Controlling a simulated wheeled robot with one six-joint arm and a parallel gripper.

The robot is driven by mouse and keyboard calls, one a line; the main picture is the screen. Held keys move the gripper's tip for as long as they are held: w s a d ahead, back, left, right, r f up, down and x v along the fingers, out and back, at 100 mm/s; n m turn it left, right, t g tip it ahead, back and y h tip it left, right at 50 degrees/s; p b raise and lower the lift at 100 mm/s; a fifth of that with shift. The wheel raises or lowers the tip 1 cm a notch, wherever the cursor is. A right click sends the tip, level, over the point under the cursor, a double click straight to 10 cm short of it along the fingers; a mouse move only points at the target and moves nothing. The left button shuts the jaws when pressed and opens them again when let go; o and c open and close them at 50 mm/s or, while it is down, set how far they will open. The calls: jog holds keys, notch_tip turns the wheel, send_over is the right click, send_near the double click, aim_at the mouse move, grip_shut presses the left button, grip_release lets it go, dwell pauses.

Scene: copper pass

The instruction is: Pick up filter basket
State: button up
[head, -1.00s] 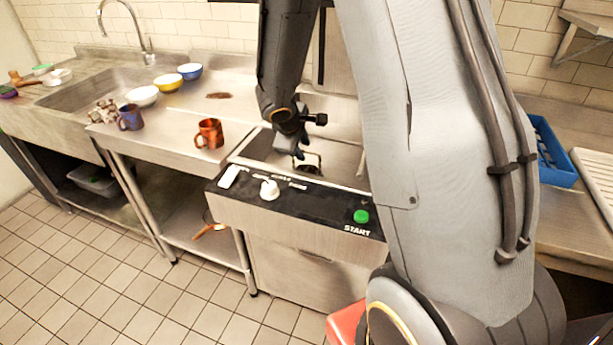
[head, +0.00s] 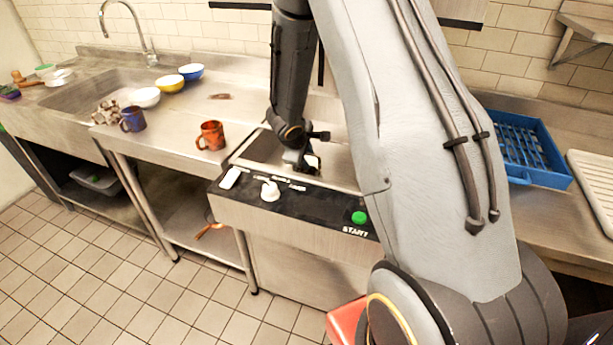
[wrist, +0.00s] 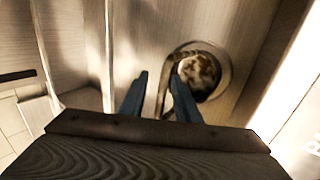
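The filter basket (wrist: 198,75) is round with a mottled brown inside and sits in a round recess of the sunken metal basin in the wrist view. Its strap-like handle (wrist: 165,88) reaches toward my gripper (wrist: 158,98). The two dark blue fingers are apart, one on each side of the handle, with a gap visible on the left side. In the head view my gripper (head: 301,162) is low in the basin, and the basket is mostly hidden behind it.
The basin's front panel carries a white knob (head: 270,190) and a green start button (head: 359,217). An orange mug (head: 211,136) and a blue mug (head: 132,118) stand on the counter to the left. A blue rack (head: 530,150) lies on the right.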

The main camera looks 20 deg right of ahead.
grip_shut()
dwell(1.4)
